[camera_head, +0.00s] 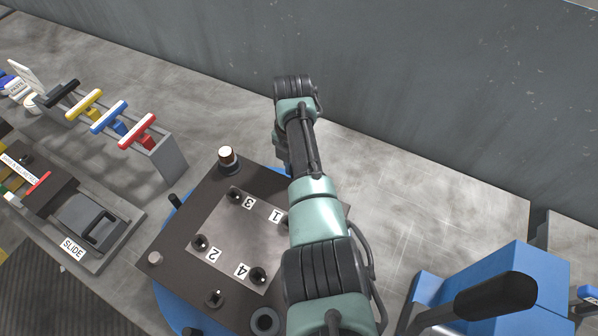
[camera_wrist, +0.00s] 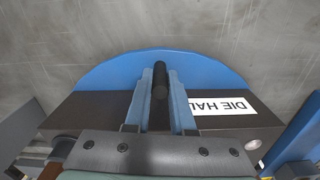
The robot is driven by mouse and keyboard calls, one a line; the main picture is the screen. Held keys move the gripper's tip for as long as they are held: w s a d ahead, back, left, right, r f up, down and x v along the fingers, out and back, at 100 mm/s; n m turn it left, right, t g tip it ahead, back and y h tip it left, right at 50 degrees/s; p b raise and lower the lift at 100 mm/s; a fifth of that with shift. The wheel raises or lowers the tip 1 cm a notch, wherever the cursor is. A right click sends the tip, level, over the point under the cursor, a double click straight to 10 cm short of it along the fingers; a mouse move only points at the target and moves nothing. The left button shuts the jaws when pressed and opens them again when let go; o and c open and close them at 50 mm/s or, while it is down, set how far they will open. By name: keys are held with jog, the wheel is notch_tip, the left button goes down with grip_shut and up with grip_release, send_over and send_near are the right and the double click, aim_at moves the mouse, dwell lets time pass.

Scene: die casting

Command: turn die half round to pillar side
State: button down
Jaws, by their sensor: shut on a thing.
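My gripper (camera_wrist: 160,92) is shut on a black handle (camera_wrist: 160,72) at the turntable's rim. In the head view my arm hides the gripper and the die half's right part.
Colored levers (camera_head: 110,117) and a box marked SLIDE (camera_head: 88,222) stand on the left. A blue fixture with a black handle (camera_head: 495,300) stands at lower right. A grey wall (camera_head: 430,110) runs along the back. Bare bench lies right of my arm.

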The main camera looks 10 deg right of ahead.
jog(key=shift+w+a, duration=0.1)
jog(key=shift+a, duration=0.05)
dwell(0.4)
jog(key=c, duration=0.8)
grip_release()
jog(key=shift+w, duration=0.1)
jog(key=shift+o, duration=0.2)
notch_tip(320, 180, up, 13)
